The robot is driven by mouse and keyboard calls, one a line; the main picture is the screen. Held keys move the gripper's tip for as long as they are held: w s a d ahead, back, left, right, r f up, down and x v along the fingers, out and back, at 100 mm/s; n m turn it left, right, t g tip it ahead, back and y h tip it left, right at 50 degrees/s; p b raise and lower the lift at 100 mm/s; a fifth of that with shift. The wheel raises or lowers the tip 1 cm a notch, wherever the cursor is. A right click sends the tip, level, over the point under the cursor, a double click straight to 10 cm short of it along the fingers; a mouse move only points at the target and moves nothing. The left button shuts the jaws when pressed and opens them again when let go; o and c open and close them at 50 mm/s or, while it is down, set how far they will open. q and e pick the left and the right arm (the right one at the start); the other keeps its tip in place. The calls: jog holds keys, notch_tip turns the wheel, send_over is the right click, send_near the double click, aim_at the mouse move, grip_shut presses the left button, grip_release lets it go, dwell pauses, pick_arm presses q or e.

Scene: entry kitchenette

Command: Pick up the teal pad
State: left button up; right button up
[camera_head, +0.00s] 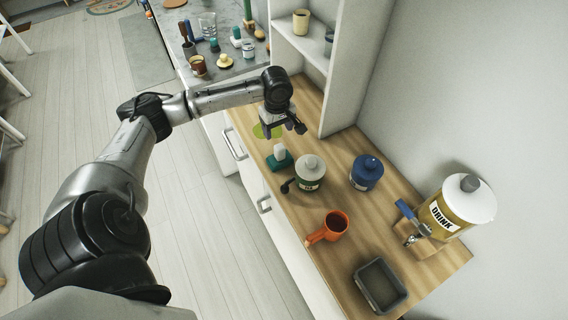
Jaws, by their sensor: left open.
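The teal pad (279,161) lies on the wooden counter near its left edge, with a white block-like part standing up on it. My left gripper (284,130) is above the counter, just beyond the pad in the picture. Its jaws are open and I see nothing between them. The pad shows clear of the gripper and uncovered. My right gripper is not in view.
A lime-green flat item (259,131) lies partly behind my gripper. A green-and-white canister (310,170) stands close right of the pad. Beyond are a blue canister (366,173), an orange mug (335,225), a grey tray (401,297) and a drink dispenser (447,216). A shelf wall (347,75) rises behind.

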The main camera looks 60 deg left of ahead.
aim_at(279, 146)
pick_arm(q)
notch_tip(279, 146, down, 8)
jog(key=shift+a+r, duration=0.15)
jog(key=shift+r, duration=0.05)
jog(key=shift+w+f+p, duration=0.15)
jog(key=shift+f+p, duration=0.2)
jog(key=shift+f, duration=1)
jog(key=shift+w+f+p, duration=0.15)
jog(key=shift+f+p, duration=0.15)
jog(key=shift+f, duration=1.05)
jog(key=c, duration=1)
